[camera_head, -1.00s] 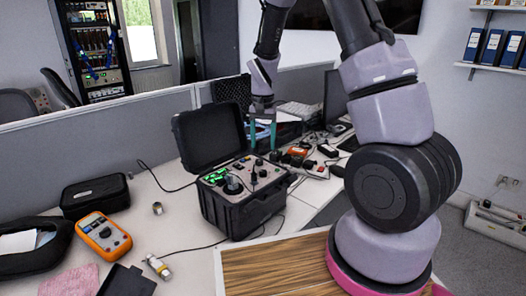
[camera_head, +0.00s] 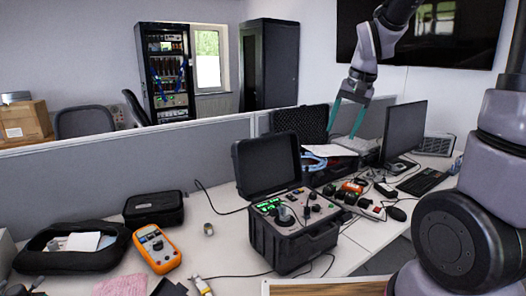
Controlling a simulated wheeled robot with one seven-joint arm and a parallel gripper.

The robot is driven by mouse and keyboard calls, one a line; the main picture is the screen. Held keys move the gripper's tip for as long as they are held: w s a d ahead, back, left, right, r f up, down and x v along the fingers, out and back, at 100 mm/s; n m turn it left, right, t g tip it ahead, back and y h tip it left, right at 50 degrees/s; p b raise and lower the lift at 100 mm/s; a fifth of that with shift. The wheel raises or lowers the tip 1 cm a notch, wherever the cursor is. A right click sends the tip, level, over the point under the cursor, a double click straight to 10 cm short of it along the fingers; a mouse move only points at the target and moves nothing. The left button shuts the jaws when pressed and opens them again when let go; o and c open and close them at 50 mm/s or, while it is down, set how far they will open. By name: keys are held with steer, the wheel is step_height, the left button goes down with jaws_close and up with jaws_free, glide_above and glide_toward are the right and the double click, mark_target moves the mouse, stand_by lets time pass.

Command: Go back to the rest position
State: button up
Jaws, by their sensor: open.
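My gripper (camera_head: 347,120) is raised in the air, its two teal fingers spread apart and pointing down, with nothing between them. In the picture it is above and to the right of the black calibrator case (camera_head: 290,245), clear of it. The case stands on the white desk with its lid (camera_head: 265,165) open. Its panel (camera_head: 295,208) has green lit displays and several knobs. My arm comes down from the top right, and its large lower joints fill the right side of the view.
An orange multimeter (camera_head: 157,248), a black pouch (camera_head: 153,208) and an open black bag (camera_head: 72,248) lie on the desk's left. A monitor (camera_head: 404,130) and keyboard (camera_head: 423,181) stand at the right. A grey partition (camera_head: 130,175) runs behind. The air around my gripper looks free.

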steer(key=s+d+r+t, duration=0.1)
steer(key=s+r+t, duration=0.1)
steer(key=s+r, duration=0.3)
steer(key=s+d+r+t, duration=0.1)
steer(key=s+r, duration=0.4)
steer(key=s, duration=0.5)
steer(key=shift+s+d+n+t, duration=0.2)
steer(key=shift+d+n+t, duration=0.15)
steer(key=shift+t, duration=0.25)
steer(key=shift+r, duration=0.1)
stand_by(0.5)
